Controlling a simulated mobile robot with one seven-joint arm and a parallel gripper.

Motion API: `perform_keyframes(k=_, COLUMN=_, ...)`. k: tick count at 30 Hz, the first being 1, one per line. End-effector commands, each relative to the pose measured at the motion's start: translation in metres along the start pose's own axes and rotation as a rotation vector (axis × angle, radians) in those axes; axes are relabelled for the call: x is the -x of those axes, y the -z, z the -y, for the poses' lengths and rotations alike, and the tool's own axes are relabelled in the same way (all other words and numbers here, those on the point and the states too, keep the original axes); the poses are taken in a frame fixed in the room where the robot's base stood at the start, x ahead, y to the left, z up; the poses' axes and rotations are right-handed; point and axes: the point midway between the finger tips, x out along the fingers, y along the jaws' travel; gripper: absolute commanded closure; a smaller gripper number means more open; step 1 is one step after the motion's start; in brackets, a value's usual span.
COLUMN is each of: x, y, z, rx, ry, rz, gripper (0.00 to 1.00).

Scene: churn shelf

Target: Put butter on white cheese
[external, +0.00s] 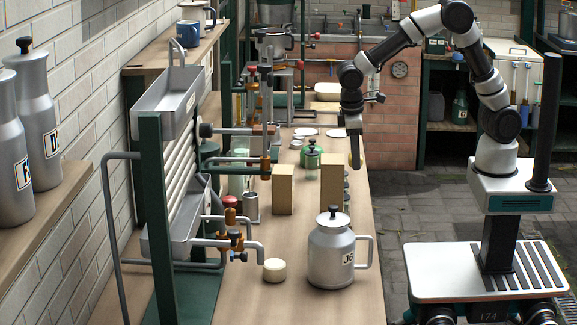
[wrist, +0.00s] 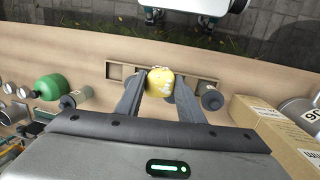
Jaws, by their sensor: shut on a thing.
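A yellow rounded lump (wrist: 159,76), apparently the butter, sits between the two fingers of my gripper (wrist: 161,85) in the wrist view. The fingers are shut on it from both sides. In the external view my gripper (external: 355,163) hangs pointing down over the right edge of the bench, and a bit of yellow shows by its fingers. A short pale cream round (external: 274,270) stands on the near part of the bench, left of a metal can; it may be the white cheese. It is well apart from my gripper.
Two tan blocks (external: 283,190) and a green pot (external: 311,158) stand mid-bench. Pipes and taps (external: 235,240) reach over the left side. A narrow slotted wooden holder (wrist: 118,70) lies below my gripper.

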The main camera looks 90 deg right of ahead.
Motion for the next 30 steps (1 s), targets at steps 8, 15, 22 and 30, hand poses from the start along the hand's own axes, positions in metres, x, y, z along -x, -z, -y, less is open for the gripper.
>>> perform_keyframes(k=8, x=0.027, y=-0.016, z=-0.004, rx=0.002, ry=0.0, rz=0.005, gripper=0.88)
perform_keyframes(k=15, x=0.025, y=-0.021, z=-0.003, rx=0.004, ry=0.003, rz=0.001, gripper=0.88)
perform_keyframes(k=22, x=0.019, y=-0.014, z=-0.005, rx=-0.055, ry=0.012, rz=0.007, gripper=0.88)
perform_keyframes(k=30, x=-0.007, y=0.046, z=-0.033, rx=-0.759, ry=0.122, rz=0.092, gripper=0.88)
